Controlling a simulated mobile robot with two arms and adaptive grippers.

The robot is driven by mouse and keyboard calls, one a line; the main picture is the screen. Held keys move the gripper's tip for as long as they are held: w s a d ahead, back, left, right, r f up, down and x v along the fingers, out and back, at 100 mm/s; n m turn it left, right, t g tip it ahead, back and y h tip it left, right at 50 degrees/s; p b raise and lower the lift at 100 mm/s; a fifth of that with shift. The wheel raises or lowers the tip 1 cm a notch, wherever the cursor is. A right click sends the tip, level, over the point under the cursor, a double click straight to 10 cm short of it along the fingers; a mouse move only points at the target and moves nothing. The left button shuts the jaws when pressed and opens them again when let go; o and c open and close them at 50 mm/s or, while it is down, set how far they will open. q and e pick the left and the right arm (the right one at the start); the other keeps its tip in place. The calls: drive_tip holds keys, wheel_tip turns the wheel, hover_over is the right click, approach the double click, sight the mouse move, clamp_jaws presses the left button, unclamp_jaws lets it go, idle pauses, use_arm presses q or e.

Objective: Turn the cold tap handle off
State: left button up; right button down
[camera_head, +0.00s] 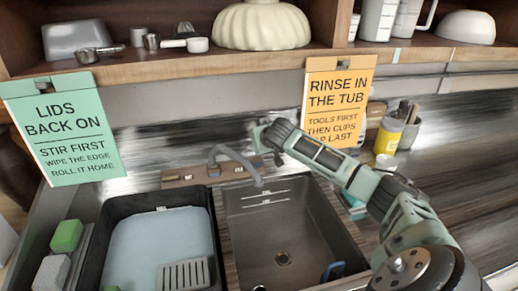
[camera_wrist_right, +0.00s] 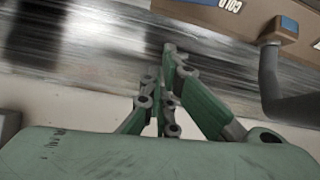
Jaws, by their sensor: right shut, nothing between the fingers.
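The grey curved tap (camera_head: 236,155) rises from a wooden board (camera_head: 184,177) behind the sink. In the right wrist view the board (camera_wrist_right: 225,18) carries the word COLD beside a blue patch (camera_wrist_right: 289,23), and a dark grey pipe of the tap (camera_wrist_right: 272,80) stands close by. I cannot make out the cold handle clearly. My right gripper (camera_wrist_right: 172,50) is shut and empty, its tips over the streaked metal surface, apart from the board in the picture. In the head view my right arm reaches in to beside the tap, and its fingers are hard to make out. My left gripper is not in view.
The sink (camera_head: 285,235) lies in front of the tap, with a black tub (camera_head: 105,235) of pale liquid to its left. Two signs, green (camera_head: 62,135) and orange (camera_head: 338,90), hang from the shelf (camera_head: 200,66). A yellow jar (camera_head: 388,136) stands at right.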

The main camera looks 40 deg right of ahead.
sight(255, 166)
drive_tip(key=x, duration=0.3)
drive_tip(key=shift+w+f+p, duration=0.1)
drive_tip(key=shift+w+p, duration=0.2)
drive_tip(key=shift+p, duration=0.05)
drive_tip(key=s+f, duration=0.1)
drive_tip(key=s+p, duration=0.1)
drive_tip(key=shift+s+a+f, duration=0.35)
drive_tip(key=shift+f, duration=0.05)
drive_tip(key=shift+s+a+f+p, duration=0.1)
drive_tip(key=shift+s+f+p, duration=0.15)
drive_tip(key=shift+s+p, duration=0.1)
drive_tip(key=shift+f, duration=0.1)
